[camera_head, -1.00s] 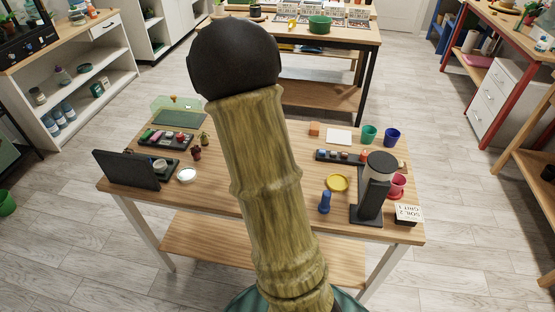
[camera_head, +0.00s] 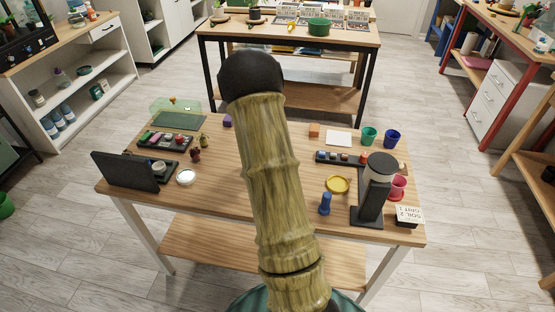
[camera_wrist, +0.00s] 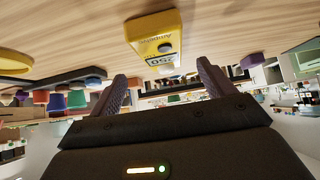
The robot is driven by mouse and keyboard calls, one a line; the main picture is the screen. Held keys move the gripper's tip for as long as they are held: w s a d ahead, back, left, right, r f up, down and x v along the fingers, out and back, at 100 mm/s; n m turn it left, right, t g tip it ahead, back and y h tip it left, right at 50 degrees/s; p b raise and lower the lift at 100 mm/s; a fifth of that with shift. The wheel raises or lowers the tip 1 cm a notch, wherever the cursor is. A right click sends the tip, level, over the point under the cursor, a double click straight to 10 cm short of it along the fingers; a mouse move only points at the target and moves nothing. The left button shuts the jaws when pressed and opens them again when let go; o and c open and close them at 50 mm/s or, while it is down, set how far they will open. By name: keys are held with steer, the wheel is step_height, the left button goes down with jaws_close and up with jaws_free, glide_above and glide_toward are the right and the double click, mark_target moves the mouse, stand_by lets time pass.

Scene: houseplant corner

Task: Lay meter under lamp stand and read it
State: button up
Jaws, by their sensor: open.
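A yellow meter (camera_wrist: 155,42) with a small display lies on the wooden table, near the top middle of the wrist view, which is turned over. Its digits are upside down and I cannot read them surely. My gripper (camera_wrist: 162,74) is open and empty, its two fingers spread just short of the meter and apart from it. In the head view my own arm hides the gripper, and the meter does not show. A black stand with a pale round head (camera_head: 371,192), perhaps the lamp stand, is upright at the table's right side.
Near the stand are a yellow dish (camera_head: 337,184), a blue peg-like piece (camera_head: 325,204), a pink cup (camera_head: 397,187) and a labelled box (camera_head: 409,216). A dark upright panel (camera_head: 125,170) stands at the left. A purple block (camera_head: 227,121) sits at the back. The front middle is clear.

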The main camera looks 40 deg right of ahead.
steer(key=shift+d+f, duration=0.1)
steer(key=shift+w+p+x, duration=0.25)
steer(key=shift+p+x, duration=0.1)
steer(key=shift+x, duration=2.3)
steer(key=shift+c, duration=0.4)
steer(key=c, duration=1.2)
steer(key=shift+o, duration=0.2)
step_height(320, 180, up, 10)
